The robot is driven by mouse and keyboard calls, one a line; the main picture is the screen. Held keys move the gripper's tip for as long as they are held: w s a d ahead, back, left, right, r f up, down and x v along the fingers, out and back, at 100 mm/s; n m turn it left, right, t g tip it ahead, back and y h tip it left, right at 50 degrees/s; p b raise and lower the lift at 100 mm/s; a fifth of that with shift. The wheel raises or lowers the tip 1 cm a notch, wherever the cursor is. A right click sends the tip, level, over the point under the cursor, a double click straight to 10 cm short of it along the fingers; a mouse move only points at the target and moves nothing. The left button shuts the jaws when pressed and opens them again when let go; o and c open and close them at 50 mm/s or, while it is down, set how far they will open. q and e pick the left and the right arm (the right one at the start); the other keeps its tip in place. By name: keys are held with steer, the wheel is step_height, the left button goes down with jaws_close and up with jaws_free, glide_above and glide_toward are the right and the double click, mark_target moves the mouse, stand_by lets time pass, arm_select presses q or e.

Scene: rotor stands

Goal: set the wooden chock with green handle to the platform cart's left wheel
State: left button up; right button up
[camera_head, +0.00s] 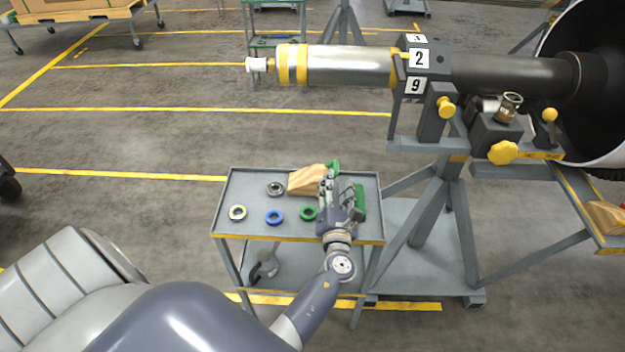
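A wooden chock (304,181) with a green handle (333,167) lies on the top tray of a grey tool cart (226,212). My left gripper (328,182) is over the tray at the right end of this chock, pointing away from me. It covers part of the chock, and its fingers are too small and overlapped to tell whether they are open or shut on it. A second green piece (360,202) lies just right of the gripper, partly hidden. A wheeled cart with a wooden platform (75,15) stands at the upper left. My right gripper is not in view.
Several rings, among them a blue ring (274,217) and a green ring (309,213), lie on the tray. A grey stand (425,215) carrying a shaft (345,66) rises close behind right. A dark wheel (8,186) shows at the left edge. Floor left of the tool cart is clear.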

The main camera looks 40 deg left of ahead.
mark_target(336, 167)
arm_select(q)
steer(key=shift+w+a, duration=0.25)
steer(key=shift+w, duration=0.15)
steer(key=shift+w+a+f, duration=0.1)
steer(key=shift+w+a, duration=0.05)
steer(key=shift+w, duration=0.1)
steer(key=b+x, duration=0.1)
steer(key=x, duration=0.3)
steer(key=shift+w+a+b, duration=0.2)
steer(key=shift+a+b, duration=0.05)
steer(key=shift+b, duration=0.05)
steer(key=shift+w+a, duration=0.15)
steer(key=shift+w, duration=0.05)
steer(key=shift+c, duration=1.1)
jaws_close()
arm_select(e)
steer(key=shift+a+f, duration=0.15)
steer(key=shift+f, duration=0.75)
